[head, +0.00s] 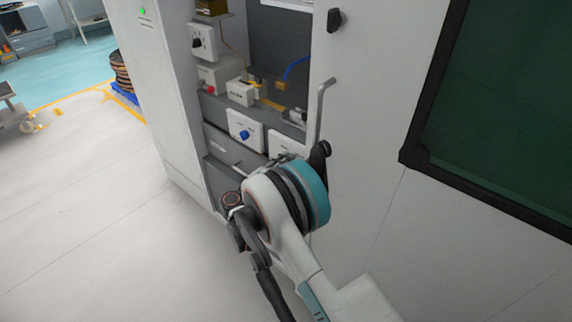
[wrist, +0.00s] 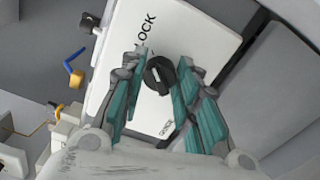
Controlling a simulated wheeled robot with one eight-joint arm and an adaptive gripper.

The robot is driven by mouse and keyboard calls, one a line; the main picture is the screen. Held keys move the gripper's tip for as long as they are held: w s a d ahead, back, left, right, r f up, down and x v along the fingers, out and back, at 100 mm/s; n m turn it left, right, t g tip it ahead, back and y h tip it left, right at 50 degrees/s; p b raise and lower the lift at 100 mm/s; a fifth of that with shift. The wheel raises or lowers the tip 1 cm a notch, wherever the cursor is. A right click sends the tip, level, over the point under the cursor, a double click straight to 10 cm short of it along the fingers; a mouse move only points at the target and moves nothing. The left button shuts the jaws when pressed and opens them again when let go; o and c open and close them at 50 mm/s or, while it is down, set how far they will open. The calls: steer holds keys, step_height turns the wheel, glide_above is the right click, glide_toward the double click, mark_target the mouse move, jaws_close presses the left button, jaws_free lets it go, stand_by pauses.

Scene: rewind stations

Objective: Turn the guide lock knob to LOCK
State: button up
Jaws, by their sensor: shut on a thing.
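In the wrist view, a round black knob (wrist: 159,75) with a short white mark sits on a white plate (wrist: 205,35). Large lettering that reads LOCK, possibly cut off, stands above the knob near the plate's left edge. Smaller lettering below is too small to read surely. The white mark points roughly up the picture. My gripper (wrist: 158,68) has its teal fingers on either side of the knob and is shut on it. In the head view, the white box (head: 287,142) by my gripper is partly hidden by my arm; its knob does not show.
A white box with a blue knob (head: 245,134) stands just left of my gripper. A bent grey handle (head: 321,105) rises beside the cabinet opening's right edge. Blue and yellow parts (head: 295,68) sit deeper inside.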

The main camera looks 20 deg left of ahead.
stand_by(0.4)
steer(key=o, duration=1.1)
steer(key=shift+c, duration=0.2)
steer(key=v, duration=1.2)
steer(key=shift+a+f, duration=0.1)
